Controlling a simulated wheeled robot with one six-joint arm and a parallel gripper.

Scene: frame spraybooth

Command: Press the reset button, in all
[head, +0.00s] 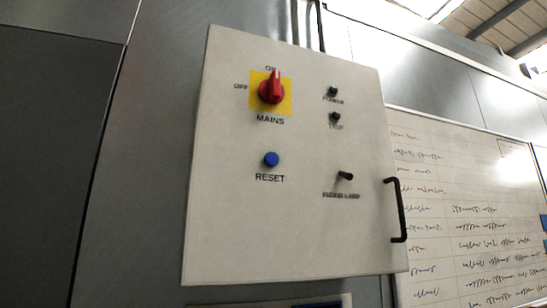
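The reset button (271,159) is a round blue button with the label RESET under it. It sits on the left half of a pale control panel (230,220), below the mains switch. It stands out a little from the panel, and nothing covers it. My gripper is not in view, so its place and state do not show.
A red rotary mains switch (272,88) on a yellow plate points up towards ON. Small dark fittings (333,91) and a black toggle (345,176) sit on the right half. A black handle (399,210) juts from the right edge. A whiteboard (460,200) hangs further right.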

